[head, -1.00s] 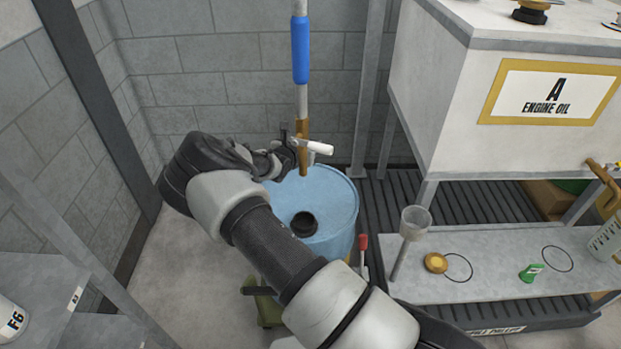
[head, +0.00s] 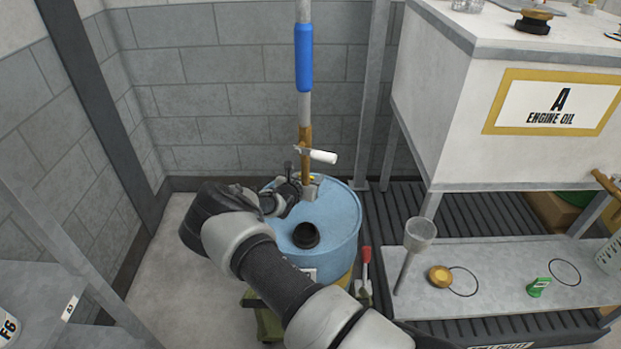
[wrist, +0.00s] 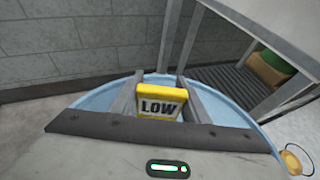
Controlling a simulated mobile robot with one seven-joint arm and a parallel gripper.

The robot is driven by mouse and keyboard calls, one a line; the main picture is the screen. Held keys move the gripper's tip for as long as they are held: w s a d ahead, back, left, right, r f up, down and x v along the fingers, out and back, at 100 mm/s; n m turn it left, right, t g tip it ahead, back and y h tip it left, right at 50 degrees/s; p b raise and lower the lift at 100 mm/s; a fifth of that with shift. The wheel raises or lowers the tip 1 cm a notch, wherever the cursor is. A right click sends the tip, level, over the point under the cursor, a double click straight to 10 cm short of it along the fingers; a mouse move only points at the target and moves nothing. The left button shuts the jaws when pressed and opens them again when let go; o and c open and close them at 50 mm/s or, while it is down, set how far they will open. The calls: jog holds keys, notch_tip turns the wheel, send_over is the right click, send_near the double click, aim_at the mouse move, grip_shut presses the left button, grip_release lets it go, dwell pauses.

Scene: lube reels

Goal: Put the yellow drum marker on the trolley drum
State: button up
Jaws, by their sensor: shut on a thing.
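The yellow drum marker (wrist: 158,103), with a black-on-white LOW label, is between the two fingers of my gripper (wrist: 160,106) in the wrist view. My gripper is shut on it and holds it upright. The blue trolley drum (head: 338,215) stands on its trolley in the head view, with a black cap on its top. My gripper (head: 306,189) is at the back part of the drum top, beside the pump pipe. The drum's blue rim (wrist: 88,98) shows behind the fingers. Whether the marker touches the drum top cannot be told.
A pump pipe (head: 304,110) with a blue sleeve and a white-handled lever rises behind my gripper. A grey shelf post and the white engine oil tank (head: 440,110) stand at right. A bench with a funnel (head: 420,232) is at front right.

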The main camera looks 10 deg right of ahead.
jog(key=shift+f, duration=0.25)
jog(key=o, duration=1)
jog(key=shift+r, duration=0.1)
jog(key=shift+r, duration=0.3)
jog(key=p+v, duration=0.2)
jog(key=v, duration=0.9)
jog(key=shift+s+a+p, duration=0.2)
jog(key=shift+s+p, duration=0.05)
jog(key=shift+p, duration=0.1)
jog(key=shift+s, duration=0.2)
